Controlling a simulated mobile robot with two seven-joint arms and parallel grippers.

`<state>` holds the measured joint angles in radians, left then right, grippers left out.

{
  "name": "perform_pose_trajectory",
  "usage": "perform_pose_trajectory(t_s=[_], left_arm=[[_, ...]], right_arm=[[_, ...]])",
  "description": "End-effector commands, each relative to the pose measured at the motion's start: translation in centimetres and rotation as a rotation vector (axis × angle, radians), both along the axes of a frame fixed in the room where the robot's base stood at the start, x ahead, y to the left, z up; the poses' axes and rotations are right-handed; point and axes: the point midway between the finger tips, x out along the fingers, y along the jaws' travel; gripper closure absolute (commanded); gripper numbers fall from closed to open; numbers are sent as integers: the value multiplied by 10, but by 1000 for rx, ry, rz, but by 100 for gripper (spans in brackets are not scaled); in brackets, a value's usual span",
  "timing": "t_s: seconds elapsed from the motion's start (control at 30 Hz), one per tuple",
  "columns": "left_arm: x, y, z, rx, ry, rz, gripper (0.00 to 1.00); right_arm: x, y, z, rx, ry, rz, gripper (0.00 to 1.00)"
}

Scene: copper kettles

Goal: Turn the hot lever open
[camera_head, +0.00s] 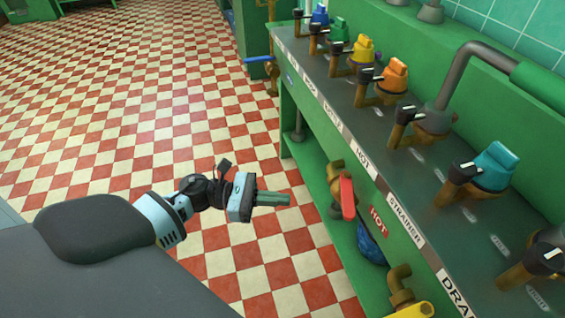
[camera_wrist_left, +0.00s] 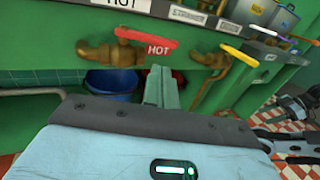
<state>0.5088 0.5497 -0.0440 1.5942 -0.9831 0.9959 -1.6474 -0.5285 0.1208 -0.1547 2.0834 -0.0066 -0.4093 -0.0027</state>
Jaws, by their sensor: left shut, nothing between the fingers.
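The hot lever is a red handle (camera_head: 347,197) on a brass valve on the green counter's front. In the left wrist view the red lever (camera_wrist_left: 146,38) lies nearly level, reaching right from its brass valve (camera_wrist_left: 108,51). A red HOT label (camera_head: 379,219) is just beside it. My left gripper (camera_head: 289,199) is shut and empty, to the left of the lever with a gap in the head view. Its fingertips (camera_wrist_left: 158,72) show below the lever in the wrist view. No contact with the lever shows. My right gripper cannot be made out clearly.
A yellow lever (camera_head: 413,311) on another brass valve is at the lower right. A blue bucket (camera_wrist_left: 112,84) stands under the counter. Several colored knobs line the countertop (camera_head: 345,110). The checkered floor (camera_head: 120,110) is open at left. Dark parts crowd the wrist view's right edge.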

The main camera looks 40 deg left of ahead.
Motion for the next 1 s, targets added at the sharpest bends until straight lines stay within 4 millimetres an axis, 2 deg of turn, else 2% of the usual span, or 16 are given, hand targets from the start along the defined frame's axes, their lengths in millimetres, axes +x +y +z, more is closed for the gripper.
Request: perform_pose_trajectory(t_s=[0.2,0.5,0.7,1.0], left_arm=[[22,-37,3,-4,-3,-1,100],[47,-80,2,-3,-1,1,100],[56,-96,1,-1,0,0,100],[58,-99,0,1,1,1,100]], right_arm=[[-1,0,6,1,-1,-2,40],[-5,2,13,6,4,-9,40],[-6,3,15,9,6,-13,40],[-5,3,15,10,5,-12,40]])
